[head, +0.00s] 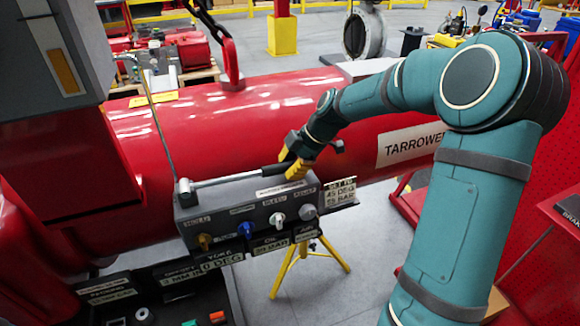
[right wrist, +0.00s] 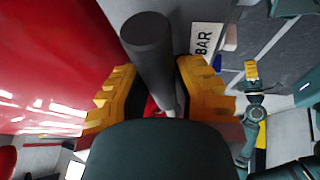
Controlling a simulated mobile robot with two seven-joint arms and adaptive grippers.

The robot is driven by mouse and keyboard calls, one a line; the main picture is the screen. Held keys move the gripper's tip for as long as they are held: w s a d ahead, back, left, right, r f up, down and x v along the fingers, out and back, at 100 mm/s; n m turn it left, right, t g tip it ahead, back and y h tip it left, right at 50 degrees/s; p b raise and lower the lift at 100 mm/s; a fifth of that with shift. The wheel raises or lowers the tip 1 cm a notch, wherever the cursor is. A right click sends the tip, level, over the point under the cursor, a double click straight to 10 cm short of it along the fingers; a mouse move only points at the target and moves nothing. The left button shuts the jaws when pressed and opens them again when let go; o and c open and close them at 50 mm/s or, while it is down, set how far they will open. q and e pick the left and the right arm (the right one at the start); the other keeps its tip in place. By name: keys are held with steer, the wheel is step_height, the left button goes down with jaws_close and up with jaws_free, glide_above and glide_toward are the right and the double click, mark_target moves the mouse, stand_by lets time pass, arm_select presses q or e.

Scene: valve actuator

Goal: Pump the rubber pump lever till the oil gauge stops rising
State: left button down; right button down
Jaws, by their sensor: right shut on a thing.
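The pump lever (head: 225,179) is a silver rod with a black rubber grip, lying nearly level along the top of the grey control box (head: 265,205). My right gripper (head: 292,167) has yellow fingers and is shut on the lever's black grip. In the right wrist view, the thick dark grip (right wrist: 148,48) passes between the two yellow fingers (right wrist: 152,98). A grey housing at the upper left has a yellow-orange strip (head: 62,66), but I cannot tell whether it is the oil gauge. A small yellow-tipped teal arm, apparently my left gripper (right wrist: 251,70), shows far off in the right wrist view.
The large red cylinder (head: 230,120) runs behind the control box. Coloured knobs (head: 245,229) and label plates line the box's front. A yellow stand (head: 300,258) is below it. A dark button panel (head: 165,310) is at lower left.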

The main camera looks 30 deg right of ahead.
steer(key=shift+a+r, duration=0.1)
steer(key=c, duration=0.7)
jaws_free()
steer(key=shift+c, duration=0.2)
steer(key=shift+r, duration=0.1)
steer(key=v, duration=1.1)
steer(key=shift+r, duration=0.35)
steer(key=shift+s, duration=0.1)
